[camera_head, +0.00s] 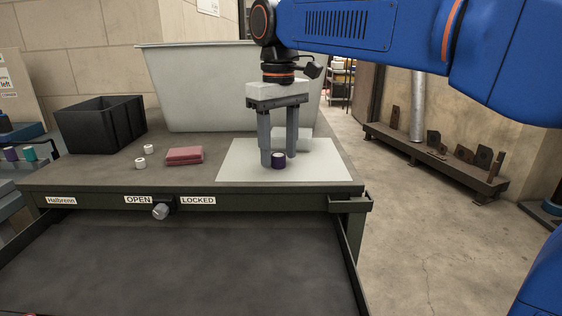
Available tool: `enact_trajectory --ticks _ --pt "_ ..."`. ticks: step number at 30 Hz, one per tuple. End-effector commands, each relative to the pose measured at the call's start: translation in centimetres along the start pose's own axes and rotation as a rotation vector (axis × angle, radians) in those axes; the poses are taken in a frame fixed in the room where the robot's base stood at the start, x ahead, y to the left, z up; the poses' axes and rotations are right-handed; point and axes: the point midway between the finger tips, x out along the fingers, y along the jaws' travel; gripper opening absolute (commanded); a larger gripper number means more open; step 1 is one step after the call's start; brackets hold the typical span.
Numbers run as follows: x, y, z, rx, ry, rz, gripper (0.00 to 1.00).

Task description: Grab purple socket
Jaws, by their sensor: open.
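The purple socket (278,160) is a small dark purple cylinder with a pale top. It stands upright on a light grey mat (325,168) near the mat's front edge. My gripper (278,158) points straight down over the mat, with its two grey fingers apart. The fingertips are low, close to the socket's height. One finger is just left of the socket and the other is to its right and a little behind. I cannot tell whether either finger touches the socket.
Left on the workbench (90,178) are a black bin (100,125), small white cylinders (140,162) and a dark red block (184,155). A large grey tub (195,90) stands behind my gripper. An open drawer (180,255) juts out in front.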

Motion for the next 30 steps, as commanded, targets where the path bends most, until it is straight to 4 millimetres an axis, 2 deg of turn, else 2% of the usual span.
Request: enact_trajectory --ticks 3,8,9,17,20,23,30 --pt "0.0 0.0 0.0 0.0 0.0 0.0 0.45" --pt "0.0 0.0 0.0 0.0 0.0 0.0 0.07" --pt "-0.1 0.0 0.0 0.0 0.0 0.0 0.03" --pt "-0.1 0.0 0.0 0.0 0.0 0.0 0.03" --pt "-0.8 0.0 0.0 0.0 0.001 0.0 0.03" --pt "-2.1 0.0 -0.1 0.0 0.002 0.0 0.03" --pt "-6.5 0.0 -0.1 0.0 0.002 0.0 0.03"
